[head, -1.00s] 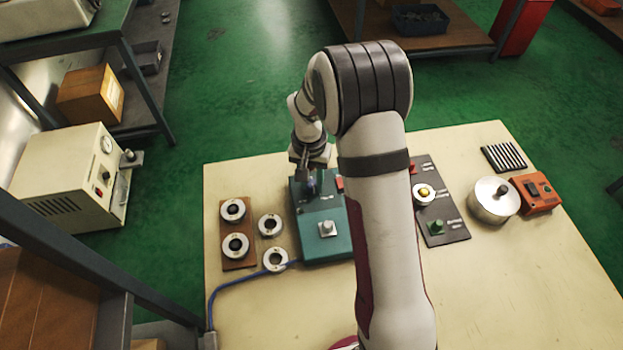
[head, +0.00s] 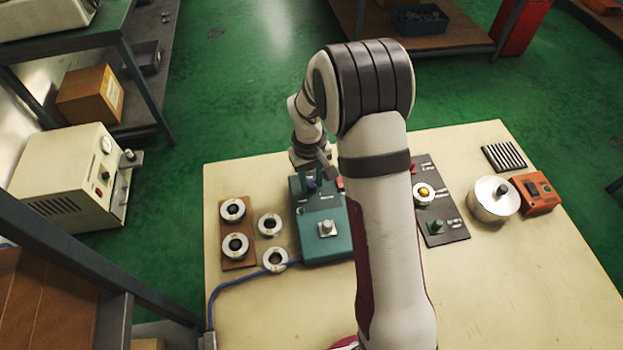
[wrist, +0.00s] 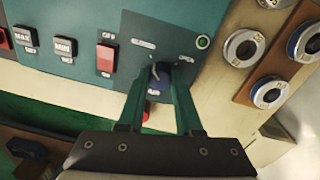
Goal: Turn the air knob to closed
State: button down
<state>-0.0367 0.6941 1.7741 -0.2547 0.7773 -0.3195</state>
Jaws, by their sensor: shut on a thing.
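The air knob (wrist: 161,76) is a dark blue round knob on the teal box (wrist: 75,63), close to the box's edge. My gripper (wrist: 161,72) is shut on it, with one green finger on each side. The knob is mostly hidden there by the fingers.
A red switch (wrist: 106,57) and MIN and MAX buttons share the box face. Bearing rings lie left of the box, some on a brown board (head: 238,226). A black control panel (head: 440,215), a metal pot (head: 493,204) and an orange box (head: 535,194) stand right. The front table is clear.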

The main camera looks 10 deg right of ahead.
aim_at(310, 185)
dwell(0.5)
jog(key=c, duration=0.6)
grip_release()
jog(key=shift+r, duration=0.15)
jog(key=r, duration=1.5)
jog(key=shift+a+r, duration=0.25)
jog(key=shift+r, duration=0.05)
jog(key=shift+s, duration=0.1)
jog(key=s+m, duration=0.2)
jog(key=s, duration=0.7)
jog(key=s+a+r+m+y, duration=0.1)
jog(key=s+m, duration=0.2)
jog(key=s, duration=0.7)
jog(key=s+a+m+y, duration=0.1)
jog(key=s+m, duration=0.1)
jog(key=s, duration=0.7)
jog(key=shift+s+r+m, duration=0.15)
jog(key=shift+r+m, duration=0.05)
jog(key=shift+m, duration=0.2)
